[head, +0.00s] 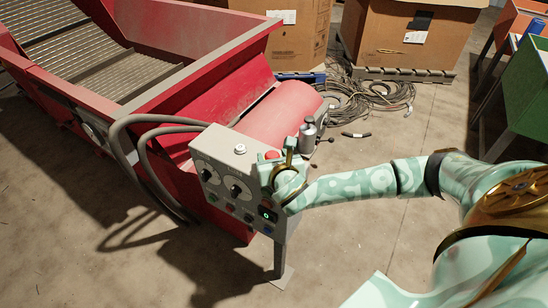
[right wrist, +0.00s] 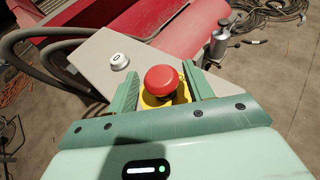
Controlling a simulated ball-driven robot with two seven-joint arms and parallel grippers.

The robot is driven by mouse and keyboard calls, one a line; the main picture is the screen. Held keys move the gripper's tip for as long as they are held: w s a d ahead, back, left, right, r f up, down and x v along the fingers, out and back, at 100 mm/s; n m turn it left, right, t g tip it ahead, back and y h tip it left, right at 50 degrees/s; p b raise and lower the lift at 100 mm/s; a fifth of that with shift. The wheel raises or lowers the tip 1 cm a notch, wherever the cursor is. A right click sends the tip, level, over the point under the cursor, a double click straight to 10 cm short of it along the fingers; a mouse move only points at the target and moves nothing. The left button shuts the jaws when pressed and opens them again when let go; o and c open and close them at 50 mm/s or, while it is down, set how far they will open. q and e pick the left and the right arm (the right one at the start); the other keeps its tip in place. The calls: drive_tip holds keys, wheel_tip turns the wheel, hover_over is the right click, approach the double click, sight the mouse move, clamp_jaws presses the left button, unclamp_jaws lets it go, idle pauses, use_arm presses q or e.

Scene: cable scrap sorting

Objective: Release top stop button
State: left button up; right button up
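The top stop button (right wrist: 161,80) is a red mushroom head on a yellow base, on top of the grey control box (head: 228,150). In the head view the button (head: 271,155) shows as a small red patch, partly hidden by my gripper. My right gripper (right wrist: 162,75) is open, with one green finger on each side of the button. Gaps show between the fingers and the red head in the right wrist view. In the head view my right gripper (head: 280,163) is at the box's right end. My left gripper is in neither view.
A white round knob (right wrist: 119,61) sits on the box top, left of the button. A grey metal cylinder (head: 308,132) stands just behind the gripper. Thick grey hoses (head: 130,122) loop at the left. The red conveyor (head: 225,65) lies behind; open floor lies in front.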

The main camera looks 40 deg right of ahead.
drive_tip(key=shift+o, duration=0.3)
drive_tip(key=shift+s, duration=0.15)
drive_tip(key=shift+s+a+r+p, duration=0.2)
drive_tip(key=shift+s+p, duration=0.1)
use_arm(q)
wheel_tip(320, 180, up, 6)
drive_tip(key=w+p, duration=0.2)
drive_tip(key=p, duration=0.4)
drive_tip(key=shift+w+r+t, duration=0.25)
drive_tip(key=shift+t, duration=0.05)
use_arm(e)
drive_tip(key=v, duration=1.5)
drive_tip(key=shift+s+r, duration=0.15)
drive_tip(key=shift+s, duration=0.05)
